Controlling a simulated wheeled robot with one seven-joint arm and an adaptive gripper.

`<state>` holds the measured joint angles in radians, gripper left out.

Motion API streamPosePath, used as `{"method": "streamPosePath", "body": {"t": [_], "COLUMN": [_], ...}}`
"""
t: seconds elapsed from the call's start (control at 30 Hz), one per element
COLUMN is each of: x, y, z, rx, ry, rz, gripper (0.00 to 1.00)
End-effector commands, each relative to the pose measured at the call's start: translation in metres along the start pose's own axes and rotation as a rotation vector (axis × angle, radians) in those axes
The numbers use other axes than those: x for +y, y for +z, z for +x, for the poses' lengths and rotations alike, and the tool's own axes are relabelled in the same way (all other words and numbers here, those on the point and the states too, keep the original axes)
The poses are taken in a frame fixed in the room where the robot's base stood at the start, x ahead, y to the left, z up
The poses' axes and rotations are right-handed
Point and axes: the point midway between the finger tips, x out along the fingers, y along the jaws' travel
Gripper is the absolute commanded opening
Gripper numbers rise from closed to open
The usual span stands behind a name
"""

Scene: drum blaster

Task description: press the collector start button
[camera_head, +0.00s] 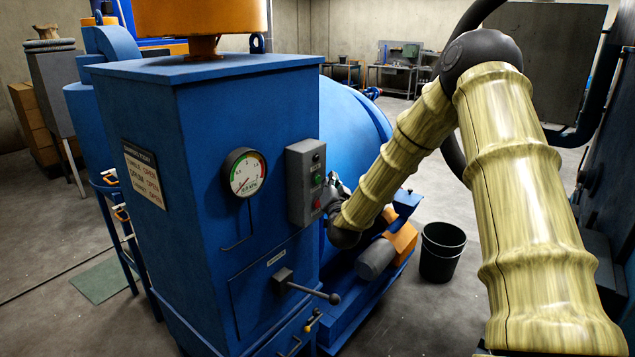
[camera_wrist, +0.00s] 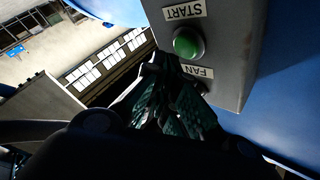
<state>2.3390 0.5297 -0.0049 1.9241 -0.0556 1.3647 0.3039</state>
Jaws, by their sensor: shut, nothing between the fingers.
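The grey control box (camera_head: 306,182) is fixed to the blue cabinet's right side. A green button (camera_head: 317,180) and a red button (camera_head: 317,203) show on its face. In the wrist view the green button (camera_wrist: 188,43) lies between upside-down labels reading START and FAN. My gripper (camera_head: 335,184) is shut and empty, close to the right of the box. In the wrist view its fingertips (camera_wrist: 164,66) appear just below and left of the green button. I cannot tell whether they touch the box; the button itself is not covered.
The blue cabinet (camera_head: 205,190) carries a pressure gauge (camera_head: 245,172) and a lever handle (camera_head: 308,287). A blue drum (camera_head: 350,125) stands behind the box. A motor (camera_head: 376,258) and a black bucket (camera_head: 441,252) are below my arm. Floor right of the bucket is clear.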

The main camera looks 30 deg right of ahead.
Motion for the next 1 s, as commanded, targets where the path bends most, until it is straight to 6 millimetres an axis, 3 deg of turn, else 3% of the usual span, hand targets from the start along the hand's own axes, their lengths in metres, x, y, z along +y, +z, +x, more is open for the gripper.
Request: {"method": "streamPosePath", "body": {"t": [1.0], "x": [-0.0051], "y": [0.0056], "z": [0.0068], "rx": [-0.001], "ry": [0.000], "rz": [0.000], "gripper": [0.00]}}
